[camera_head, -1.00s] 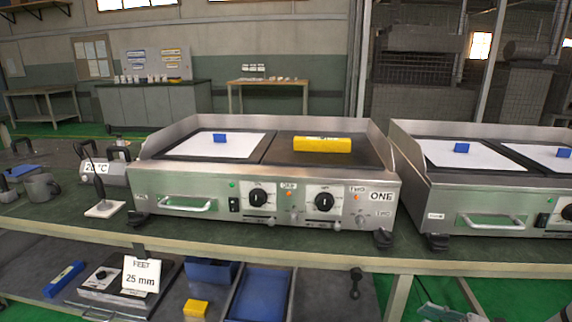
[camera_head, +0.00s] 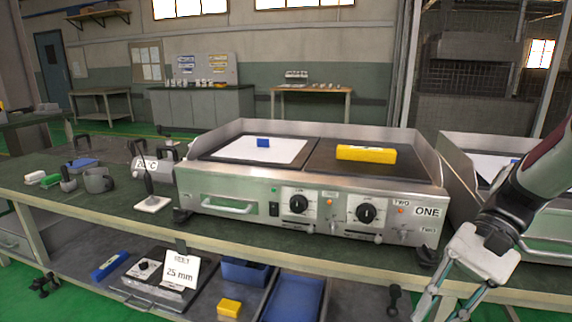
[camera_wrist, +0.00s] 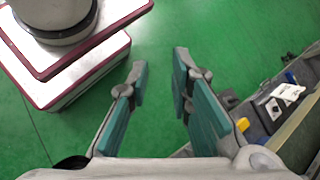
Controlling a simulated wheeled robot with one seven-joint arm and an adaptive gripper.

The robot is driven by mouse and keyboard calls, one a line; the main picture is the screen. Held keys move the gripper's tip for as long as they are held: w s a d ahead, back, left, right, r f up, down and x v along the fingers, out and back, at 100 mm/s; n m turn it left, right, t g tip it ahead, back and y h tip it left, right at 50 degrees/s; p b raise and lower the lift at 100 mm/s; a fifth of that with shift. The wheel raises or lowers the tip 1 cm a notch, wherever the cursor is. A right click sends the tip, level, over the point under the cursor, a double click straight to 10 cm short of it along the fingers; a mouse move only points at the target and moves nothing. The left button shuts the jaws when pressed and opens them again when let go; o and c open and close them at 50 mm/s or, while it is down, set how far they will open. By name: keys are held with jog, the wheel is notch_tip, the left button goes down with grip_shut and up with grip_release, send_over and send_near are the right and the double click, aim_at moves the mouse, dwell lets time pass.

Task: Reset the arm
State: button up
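My gripper (camera_head: 446,292) is at the lower right in the head view, hanging in front of the bench, with its fingers pointing down and left. In the wrist view its two fingers with teal pads (camera_wrist: 160,97) stand apart, and nothing is between them. Only green floor shows between the pads. My arm enters the head view from the right edge, in front of the second heating unit.
A steel two-plate heater (camera_head: 310,190) stands on the bench. It carries a yellow block (camera_head: 366,154) and a blue block (camera_head: 263,143) on a white sheet. The lower shelf holds a 25 mm card (camera_head: 180,272) and a yellow block (camera_head: 229,307). A second heater (camera_head: 455,170) stands at right.

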jog(key=s+a+r+n+t+h, duration=0.1)
jog(key=s+r+n+t+h, duration=0.2)
jog(key=s, duration=0.6)
jog(key=s+a+n+t+h, duration=0.2)
jog(key=s+n+h, duration=0.25)
jog(key=s, duration=0.35)
notch_tip(320, 180, up, 33)
jog(key=t+p, duration=0.4)
jog(key=p, duration=2.7)
jog(key=shift+d+r+h+p, duration=0.2)
jog(key=shift+d+h+p, duration=0.1)
jog(key=shift+d+h, duration=0.15)
